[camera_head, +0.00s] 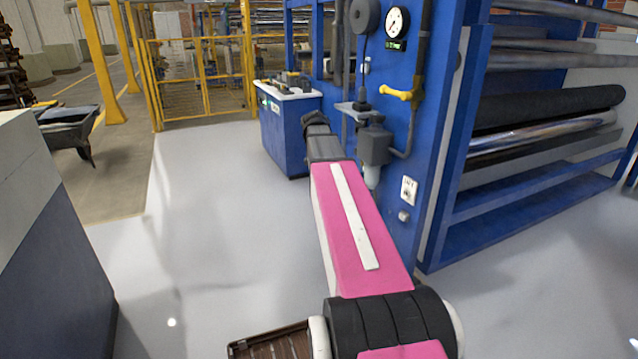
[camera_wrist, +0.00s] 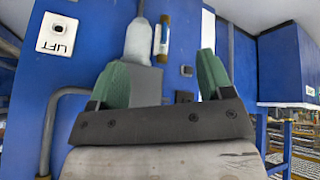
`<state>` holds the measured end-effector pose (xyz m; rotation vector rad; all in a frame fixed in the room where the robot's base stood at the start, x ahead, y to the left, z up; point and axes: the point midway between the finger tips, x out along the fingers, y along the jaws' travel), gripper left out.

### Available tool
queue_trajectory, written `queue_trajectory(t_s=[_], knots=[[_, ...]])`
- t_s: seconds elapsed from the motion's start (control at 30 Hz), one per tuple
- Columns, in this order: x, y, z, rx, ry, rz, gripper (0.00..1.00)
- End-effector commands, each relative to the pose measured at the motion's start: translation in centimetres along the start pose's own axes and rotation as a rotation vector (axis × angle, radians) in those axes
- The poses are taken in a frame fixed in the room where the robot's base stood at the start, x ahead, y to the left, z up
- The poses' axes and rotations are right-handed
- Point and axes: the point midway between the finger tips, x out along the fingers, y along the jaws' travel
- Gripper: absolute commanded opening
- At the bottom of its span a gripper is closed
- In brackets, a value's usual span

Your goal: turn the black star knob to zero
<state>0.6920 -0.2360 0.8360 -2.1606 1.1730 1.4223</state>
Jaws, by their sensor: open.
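No star-shaped black knob can be made out for certain in either view. A dark round disc (camera_head: 364,17) sits high on the blue machine panel, left of a white dial gauge (camera_head: 397,20); its rim is too small to tell whether it is star-shaped. My gripper (camera_wrist: 163,62) shows in the wrist view with its two green fingers wide apart and nothing held between them. Beyond the fingers are a pale bowl (camera_wrist: 139,42) and a brown tube (camera_wrist: 162,38) on the blue panel. In the head view my pink arm reaches toward the panel, and the fingers are hidden.
A yellow lever (camera_head: 398,94), a grey filter unit (camera_head: 374,145) and a LIFT plate (camera_head: 409,190) stand out from the panel near my arm. A blue cabinet (camera_head: 287,130) is behind it. Rollers (camera_head: 545,106) are at right.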

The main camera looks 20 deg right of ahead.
Motion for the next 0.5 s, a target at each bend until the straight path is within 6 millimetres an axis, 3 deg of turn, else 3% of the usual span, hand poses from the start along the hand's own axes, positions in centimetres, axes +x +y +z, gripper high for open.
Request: queue_trajectory(t_s=[0.5], knots=[[2.8,-2.2,7.9,-0.168,-0.08,-0.062,0.73]])
